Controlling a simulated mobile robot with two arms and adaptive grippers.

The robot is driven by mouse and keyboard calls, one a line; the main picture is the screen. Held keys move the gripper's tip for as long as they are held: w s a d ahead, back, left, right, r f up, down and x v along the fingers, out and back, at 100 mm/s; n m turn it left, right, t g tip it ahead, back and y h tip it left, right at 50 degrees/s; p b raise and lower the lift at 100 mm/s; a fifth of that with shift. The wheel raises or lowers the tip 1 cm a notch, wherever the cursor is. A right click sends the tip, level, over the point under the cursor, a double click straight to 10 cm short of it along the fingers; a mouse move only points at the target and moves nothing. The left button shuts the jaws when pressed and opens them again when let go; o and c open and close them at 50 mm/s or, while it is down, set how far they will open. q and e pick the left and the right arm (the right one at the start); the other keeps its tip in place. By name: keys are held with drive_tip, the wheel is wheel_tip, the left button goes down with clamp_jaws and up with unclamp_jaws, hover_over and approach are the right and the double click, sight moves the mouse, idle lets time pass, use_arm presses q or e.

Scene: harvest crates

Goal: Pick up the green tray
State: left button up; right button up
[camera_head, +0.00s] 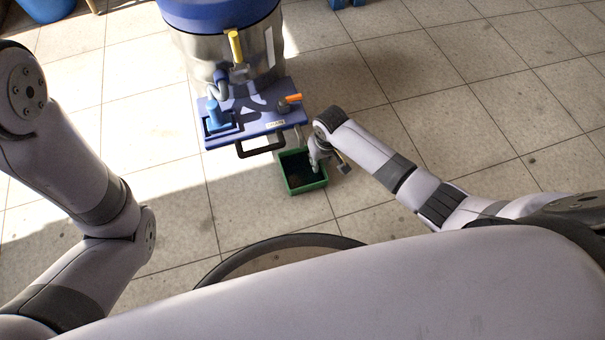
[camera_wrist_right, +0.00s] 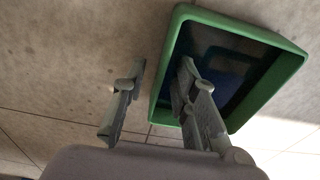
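The green tray (camera_head: 307,189) is a small rectangular open box with a dark inside, in the middle of the head view, just in front of the blue cart. In the right wrist view its green rim (camera_wrist_right: 240,27) fills the upper right. My right gripper (camera_head: 329,166) is at the tray's right side in the head view. Its fingers (camera_wrist_right: 163,70) are spread apart, one over the tray's inside and one outside, with the near wall between them. I see no grip on the wall. I cannot tell whether the tray rests on the floor. My left gripper is out of view.
A blue platform (camera_head: 262,112) with a black handle (camera_head: 261,149) stands right behind the tray. A steel drum with a blue top (camera_head: 218,12) stands behind that. The tiled floor (camera_head: 480,110) to the right is clear.

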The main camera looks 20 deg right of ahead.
drive_tip(key=shift+f, duration=0.25)
clamp_jaws()
idle(0.5)
